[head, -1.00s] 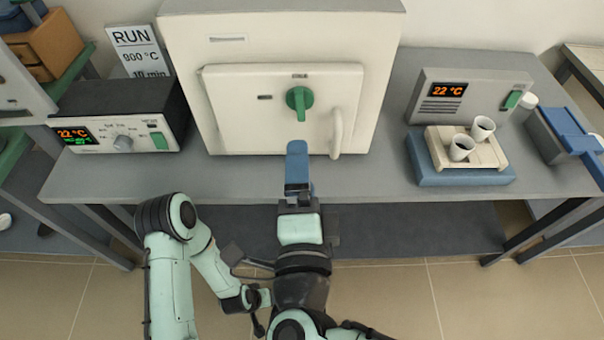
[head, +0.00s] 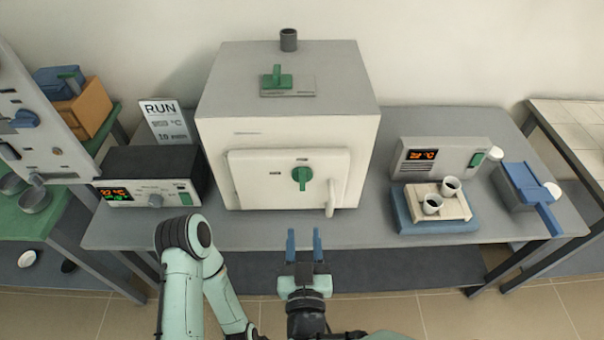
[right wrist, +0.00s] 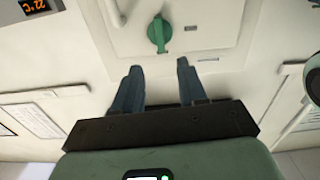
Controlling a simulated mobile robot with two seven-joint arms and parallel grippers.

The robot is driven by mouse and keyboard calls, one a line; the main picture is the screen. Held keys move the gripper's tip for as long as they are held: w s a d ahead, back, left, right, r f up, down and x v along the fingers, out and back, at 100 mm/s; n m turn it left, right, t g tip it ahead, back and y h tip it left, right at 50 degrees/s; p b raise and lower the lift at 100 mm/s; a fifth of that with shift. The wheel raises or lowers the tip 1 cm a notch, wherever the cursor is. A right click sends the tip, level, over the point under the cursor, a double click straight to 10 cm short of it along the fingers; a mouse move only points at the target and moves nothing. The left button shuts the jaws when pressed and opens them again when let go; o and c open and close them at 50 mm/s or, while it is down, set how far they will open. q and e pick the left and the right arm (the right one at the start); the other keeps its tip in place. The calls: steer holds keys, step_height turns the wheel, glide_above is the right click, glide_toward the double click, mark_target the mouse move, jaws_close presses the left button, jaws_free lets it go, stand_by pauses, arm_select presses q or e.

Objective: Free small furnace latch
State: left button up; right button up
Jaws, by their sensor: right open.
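The cream furnace (head: 290,130) stands in the middle of the bench with its door (head: 270,185) shut. A green latch (head: 302,178) with a round hub and an upright lever sits on the door's face. It also shows in the right wrist view as a green latch (right wrist: 158,33), beyond the fingers and between their lines. My right gripper (head: 304,240) is open and empty, in front of and below the latch, not touching it. Its two blue fingers (right wrist: 160,80) stand apart, side by side. My left arm shows at the lower left; its gripper is out of view.
A pale door handle (head: 331,198) is right of the latch. A black controller (head: 150,178) is at left. A grey display unit (head: 440,158) is at right, behind a blue tray (head: 435,225) bearing two white cups. Bench space is clear before the door's right side.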

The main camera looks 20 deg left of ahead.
mark_target(303, 183)
steer(key=p+x, duration=0.1)
steer(key=x, duration=1.2)
steer(key=shift+w+p, duration=0.15)
steer(key=shift+p, duration=0.2)
